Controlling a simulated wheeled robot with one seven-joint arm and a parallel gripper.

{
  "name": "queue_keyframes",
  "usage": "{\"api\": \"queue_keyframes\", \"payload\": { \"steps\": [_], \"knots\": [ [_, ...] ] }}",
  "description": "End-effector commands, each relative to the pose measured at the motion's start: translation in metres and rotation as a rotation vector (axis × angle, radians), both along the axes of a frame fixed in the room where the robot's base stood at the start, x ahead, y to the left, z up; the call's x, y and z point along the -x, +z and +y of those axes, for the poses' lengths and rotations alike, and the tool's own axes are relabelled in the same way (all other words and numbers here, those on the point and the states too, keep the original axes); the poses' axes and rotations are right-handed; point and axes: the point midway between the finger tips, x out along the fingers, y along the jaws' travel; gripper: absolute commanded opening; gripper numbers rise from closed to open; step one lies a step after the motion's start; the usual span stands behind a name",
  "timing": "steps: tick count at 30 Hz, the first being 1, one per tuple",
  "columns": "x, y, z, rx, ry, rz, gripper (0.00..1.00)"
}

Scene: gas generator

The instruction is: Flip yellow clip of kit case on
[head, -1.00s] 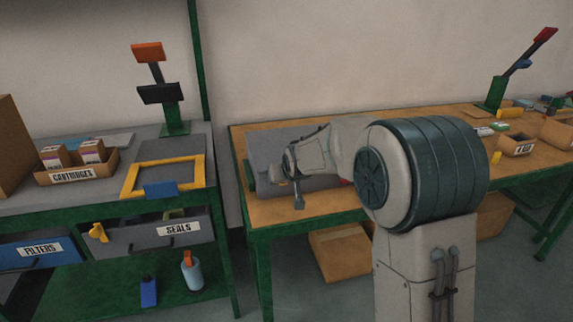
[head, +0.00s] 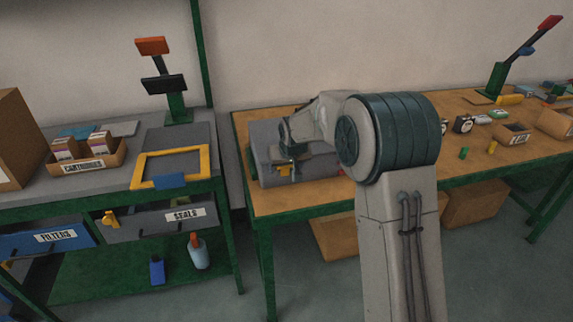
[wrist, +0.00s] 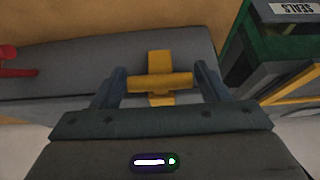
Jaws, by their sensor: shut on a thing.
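The grey kit case (head: 264,141) sits on the wooden bench, at the near left end, and its lid looks down. Its yellow clip (head: 284,170) is on the front side, partly hidden by my gripper in the head view. My gripper (head: 286,163) is at the front of the case. In the wrist view the yellow clip (wrist: 160,81) is a cross-shaped piece against the grey case (wrist: 70,72). My gripper (wrist: 160,74) has its two fingers at the ends of the clip's crossbar, shut on it. My arm hides the right part of the case in the head view.
A red handle (wrist: 18,72) lies at the left of the wrist view. A green shelf unit (head: 120,215) with a yellow frame (head: 207,165) stands left, across a narrow gap. Small items and open boxes (head: 512,133) lie on the bench at right.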

Motion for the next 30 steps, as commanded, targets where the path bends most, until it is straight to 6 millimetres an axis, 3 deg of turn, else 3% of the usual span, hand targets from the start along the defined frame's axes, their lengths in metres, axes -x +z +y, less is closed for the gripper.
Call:
{"api": "queue_keyframes", "payload": {
  "steps": [4,5,6,7,20,30],
  "knots": [
    [0.0,0.0,-0.001,0.001,0.0,0.0,0.46],
    [0.0,0.0,-0.001,0.001,0.0,0.0,0.71],
    [0.0,0.0,-0.001,0.001,0.0,0.0,0.82],
    [0.0,0.0,-0.001,0.001,0.0,0.0,0.87],
    [0.004,0.01,-0.002,-0.001,0.0,-0.003,0.87],
    [0.035,0.068,-0.011,0.0,-0.002,-0.006,0.87]
  ]
}}
